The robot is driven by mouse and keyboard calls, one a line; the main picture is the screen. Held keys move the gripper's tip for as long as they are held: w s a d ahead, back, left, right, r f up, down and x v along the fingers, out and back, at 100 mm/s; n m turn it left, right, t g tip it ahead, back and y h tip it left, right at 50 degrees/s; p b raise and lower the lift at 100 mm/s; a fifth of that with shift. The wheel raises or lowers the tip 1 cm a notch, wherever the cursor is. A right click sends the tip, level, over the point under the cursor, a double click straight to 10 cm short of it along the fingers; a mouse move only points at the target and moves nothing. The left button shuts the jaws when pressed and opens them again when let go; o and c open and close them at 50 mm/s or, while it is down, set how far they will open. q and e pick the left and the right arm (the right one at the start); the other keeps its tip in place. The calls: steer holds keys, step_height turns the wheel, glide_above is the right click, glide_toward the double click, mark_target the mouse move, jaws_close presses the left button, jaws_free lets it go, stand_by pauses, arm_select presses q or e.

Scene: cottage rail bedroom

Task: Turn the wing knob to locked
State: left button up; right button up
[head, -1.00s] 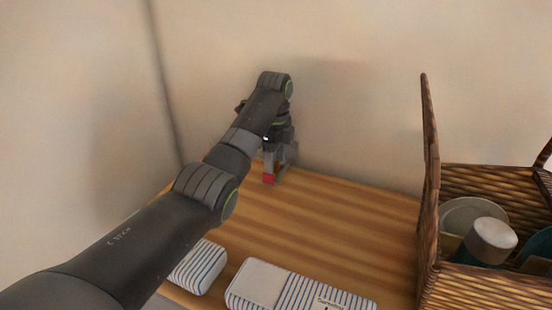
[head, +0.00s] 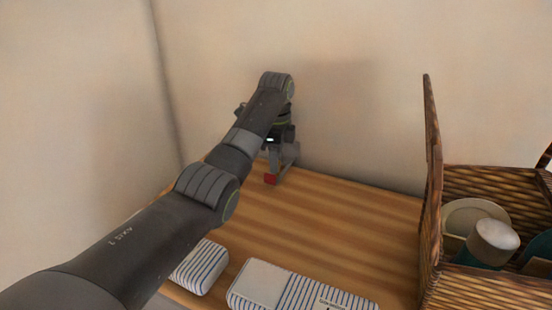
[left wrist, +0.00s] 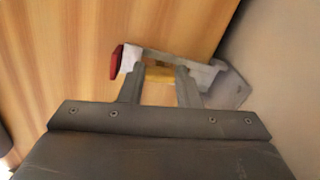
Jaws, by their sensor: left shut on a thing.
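The wing knob (left wrist: 205,75) is a pale grey bar with a red end, standing by the wall at the back of the wooden surface. In the left wrist view its red end (left wrist: 117,61) points left, and a flat grey plate shows at its right. My left gripper (left wrist: 160,75) is shut on the knob, with one finger on each side of its middle and a yellowish patch between them. In the head view my left gripper (head: 277,160) reaches down at the back corner, and the red end shows below it. The knob's base and any lock marks are hidden or too blurred.
A wicker basket (head: 433,200) with an open lid stands at the right, holding plates and a white-topped cup (head: 493,240). Two striped cloth-like packs (head: 300,290) lie at the front. The wooden top (head: 340,220) between is clear. Walls close in behind and at left.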

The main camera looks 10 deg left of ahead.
arm_select(q)
steer(key=n, duration=0.4)
steer(key=shift+d, duration=0.1)
steer(key=n, duration=0.4)
steer(key=shift+s+r, duration=0.1)
steer(key=shift+s, duration=0.05)
steer(key=n, duration=0.4)
steer(key=shift+d+n, duration=0.1)
steer(key=shift+n, duration=1.7)
steer(key=shift+r, duration=0.1)
steer(key=o, duration=0.7)
steer(key=shift+o, duration=1.4)
